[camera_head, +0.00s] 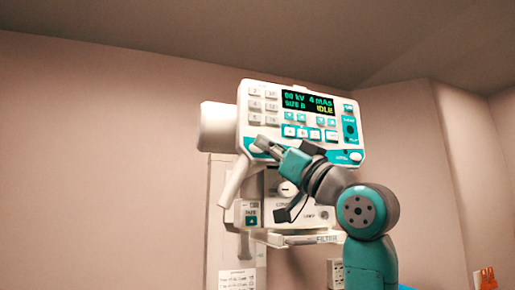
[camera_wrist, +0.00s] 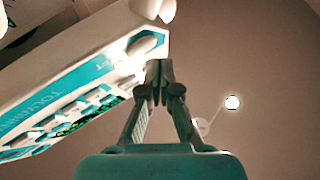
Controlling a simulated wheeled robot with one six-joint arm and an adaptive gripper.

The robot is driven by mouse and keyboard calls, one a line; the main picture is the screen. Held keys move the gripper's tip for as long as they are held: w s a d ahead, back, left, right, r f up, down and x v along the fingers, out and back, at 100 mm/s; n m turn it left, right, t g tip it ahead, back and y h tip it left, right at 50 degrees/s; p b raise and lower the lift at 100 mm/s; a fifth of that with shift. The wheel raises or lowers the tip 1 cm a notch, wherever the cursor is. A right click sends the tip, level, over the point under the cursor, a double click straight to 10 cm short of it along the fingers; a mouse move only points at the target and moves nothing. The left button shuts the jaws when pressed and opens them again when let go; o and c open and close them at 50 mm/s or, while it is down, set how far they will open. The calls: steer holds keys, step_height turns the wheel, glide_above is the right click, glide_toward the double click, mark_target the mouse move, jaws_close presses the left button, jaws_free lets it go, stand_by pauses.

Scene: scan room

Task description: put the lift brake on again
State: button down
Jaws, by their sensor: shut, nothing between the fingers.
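The tube head's control panel (camera_head: 300,98) hangs high in the middle of the head view, its display reading IDLE. A white oval knob (camera_wrist: 140,48) sits on a teal patch at the panel's corner in the wrist view; the partly seen lettering beside it ends in "FT". My gripper (camera_head: 260,142) is at the panel's lower left corner in the head view and partly covers that area. In the wrist view my gripper (camera_wrist: 158,66) is shut and empty, its tips right beside the knob. I cannot tell whether they touch it.
A second white knob (camera_head: 355,156) is at the panel's lower right. A white handle (camera_head: 234,180) slants down on the left. A filter ledge (camera_head: 300,238) sticks out below. An orange object (camera_head: 487,278) is at the lower right.

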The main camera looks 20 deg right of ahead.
stand_by(0.7)
steer(key=shift+w, duration=0.4)
steer(key=shift+w, duration=0.4)
stand_by(0.6)
stand_by(0.3)
steer(key=shift+s, duration=0.8)
steer(key=shift+s, duration=0.15)
steer(key=shift+s, duration=2.35)
